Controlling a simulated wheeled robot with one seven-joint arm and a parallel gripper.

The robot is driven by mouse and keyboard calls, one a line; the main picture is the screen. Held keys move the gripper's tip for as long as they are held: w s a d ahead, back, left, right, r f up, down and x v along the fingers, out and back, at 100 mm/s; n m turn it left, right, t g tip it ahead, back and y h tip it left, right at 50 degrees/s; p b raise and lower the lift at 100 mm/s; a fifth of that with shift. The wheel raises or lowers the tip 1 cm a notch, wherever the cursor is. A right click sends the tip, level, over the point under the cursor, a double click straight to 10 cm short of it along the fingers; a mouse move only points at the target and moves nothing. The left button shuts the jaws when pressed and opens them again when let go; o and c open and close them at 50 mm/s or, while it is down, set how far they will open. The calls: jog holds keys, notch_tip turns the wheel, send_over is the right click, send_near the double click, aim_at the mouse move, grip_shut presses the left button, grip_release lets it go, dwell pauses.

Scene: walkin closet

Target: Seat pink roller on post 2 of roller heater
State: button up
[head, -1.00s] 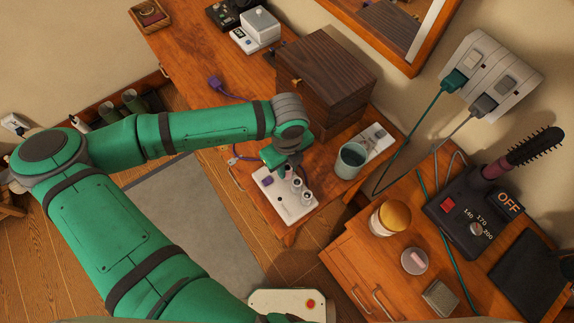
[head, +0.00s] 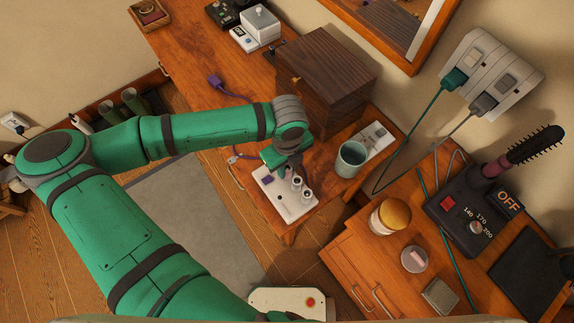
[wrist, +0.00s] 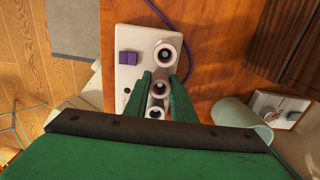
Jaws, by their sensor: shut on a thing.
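The roller heater (head: 278,203) is a white block near the front edge of the wooden counter, with a purple switch. In the wrist view the heater (wrist: 125,80) shows a row of pale, round-topped posts. One post (wrist: 165,53) stands beyond my fingers. My gripper (wrist: 163,85) is over the row, its two green fingers close together on a small pinkish piece (wrist: 160,75), apparently the pink roller. The fingers hide most of it, and I cannot tell how far down it sits on a post. In the head view my gripper (head: 290,166) is at the heater's upper end.
A teal cup (head: 350,160) and a dark wooden box (head: 325,82) stand close behind the heater. A purple cord (head: 225,88) lies on the counter. To the right, a lower cabinet holds a jar (head: 390,217), a round tin (head: 414,260) and a dark brush station (head: 470,220).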

jog(key=shift+f, duration=0.1)
jog(key=o, duration=1.1)
jog(key=shift+o, duration=0.2)
notch_tip(320, 180, up, 11)
jog(key=shift+s+f, duration=0.1)
jog(key=shift+f, duration=0.05)
